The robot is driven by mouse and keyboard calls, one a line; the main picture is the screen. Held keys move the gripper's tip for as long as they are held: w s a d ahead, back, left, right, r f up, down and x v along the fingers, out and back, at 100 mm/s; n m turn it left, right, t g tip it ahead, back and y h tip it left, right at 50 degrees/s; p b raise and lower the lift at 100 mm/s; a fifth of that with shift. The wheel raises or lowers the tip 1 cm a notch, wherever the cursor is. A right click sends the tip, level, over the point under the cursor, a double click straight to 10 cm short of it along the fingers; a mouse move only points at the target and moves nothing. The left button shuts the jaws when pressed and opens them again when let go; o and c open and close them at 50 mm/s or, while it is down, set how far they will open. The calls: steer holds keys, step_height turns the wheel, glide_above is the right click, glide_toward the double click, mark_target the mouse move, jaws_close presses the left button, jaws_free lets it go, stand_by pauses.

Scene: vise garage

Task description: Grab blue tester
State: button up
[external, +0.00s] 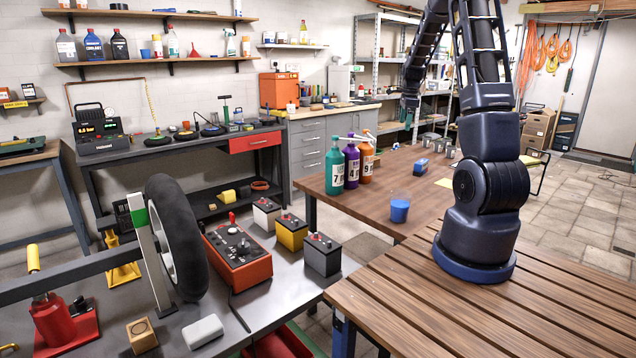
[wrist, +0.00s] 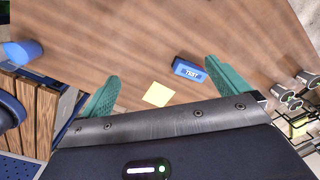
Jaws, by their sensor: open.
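The blue tester (external: 420,168) is a small blue block lying on the brown wooden table (external: 370,225). In the wrist view the tester (wrist: 188,70) shows a white label reading TEST. It lies beyond the fingertips' line, nearer the right finger, and is not touched. My gripper (external: 408,104) is above the table's far side in the external view. In the wrist view my gripper (wrist: 160,86) has its two green fingers wide apart with nothing held between them.
A yellow note (wrist: 158,94) lies on the table near the tester. A blue cup (external: 400,210) stands at the near edge. Teal, purple and orange bottles (external: 351,163) stand on the left. Metal cylinders (wrist: 290,98) are at the right in the wrist view.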

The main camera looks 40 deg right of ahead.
mark_target(422, 161)
steer(key=s+d+f+m, duration=0.1)
steer(key=d+f+m, duration=0.1)
steer(key=d+f, duration=0.2)
steer(key=d+f+m, duration=0.2)
steer(key=d+f, duration=0.2)
steer(key=d, duration=0.1)
steer(key=s+d+f+m+g, duration=0.1)
steer(key=d+f+m, duration=0.2)
steer(key=d+f, duration=0.2)
steer(key=shift+s+d, duration=0.3)
step_height(422, 161, down, 5)
steer(key=shift+w+f, duration=0.15)
steer(key=shift+f, duration=2.75)
steer(key=shift+c, duration=0.2)
steer(key=c, duration=0.7)
